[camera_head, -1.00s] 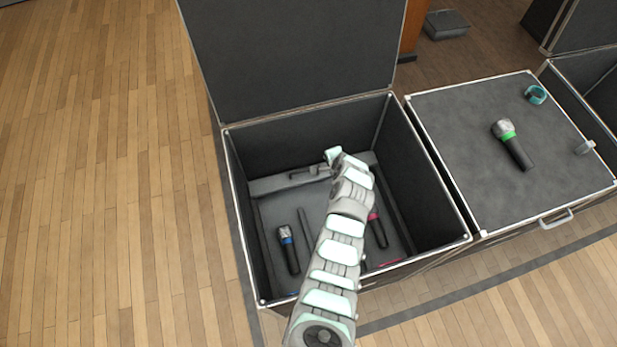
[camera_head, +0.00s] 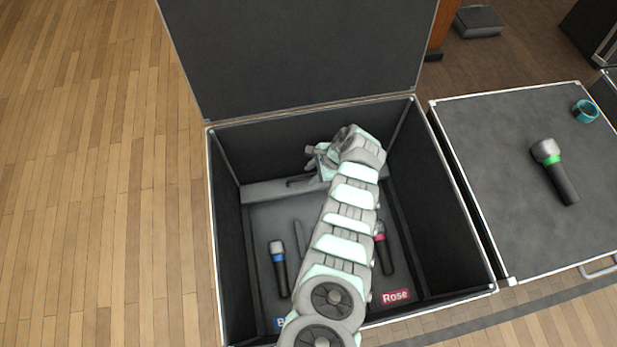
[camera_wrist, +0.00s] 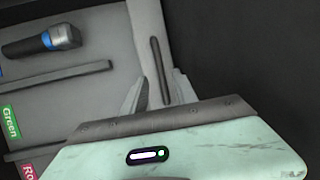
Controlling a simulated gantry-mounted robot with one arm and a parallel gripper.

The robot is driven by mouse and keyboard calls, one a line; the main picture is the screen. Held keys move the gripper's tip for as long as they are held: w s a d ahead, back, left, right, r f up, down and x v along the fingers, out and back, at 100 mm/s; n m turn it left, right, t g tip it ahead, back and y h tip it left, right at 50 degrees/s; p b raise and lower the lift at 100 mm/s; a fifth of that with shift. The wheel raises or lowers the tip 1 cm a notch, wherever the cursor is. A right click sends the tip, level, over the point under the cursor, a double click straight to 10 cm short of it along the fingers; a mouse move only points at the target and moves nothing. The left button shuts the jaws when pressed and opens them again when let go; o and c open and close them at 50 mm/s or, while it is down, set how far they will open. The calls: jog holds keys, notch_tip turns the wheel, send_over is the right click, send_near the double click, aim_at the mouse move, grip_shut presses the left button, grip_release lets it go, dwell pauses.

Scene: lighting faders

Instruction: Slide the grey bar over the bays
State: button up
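The grey bar (camera_head: 262,190) lies across the back of the open black case, behind the bays (camera_head: 297,212). A dark handle (camera_wrist: 158,62) runs along its top. My gripper (camera_head: 318,160) is over the bar, near the handle. In the wrist view its fingers (camera_wrist: 158,95) are apart, with the near end of the handle appearing between them; I cannot tell if they touch it. A blue-banded microphone (camera_head: 278,268) lies in the left bay and a pink-banded one (camera_head: 384,250) in the right. My arm hides the middle bay and the bar's right part.
The case walls (camera_head: 440,215) rise around the bays, with the raised lid (camera_head: 295,60) behind. To the right, a closed case top (camera_head: 500,200) holds a green-banded microphone (camera_head: 554,172) and a teal ring (camera_head: 585,110). Labels include Rose (camera_head: 395,296) and Green (camera_wrist: 10,123).

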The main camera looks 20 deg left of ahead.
aim_at(306, 178)
jog(key=shift+b+x, duration=0.8)
jog(key=shift+x, duration=0.75)
jog(key=shift+w, duration=0.1)
grip_shut()
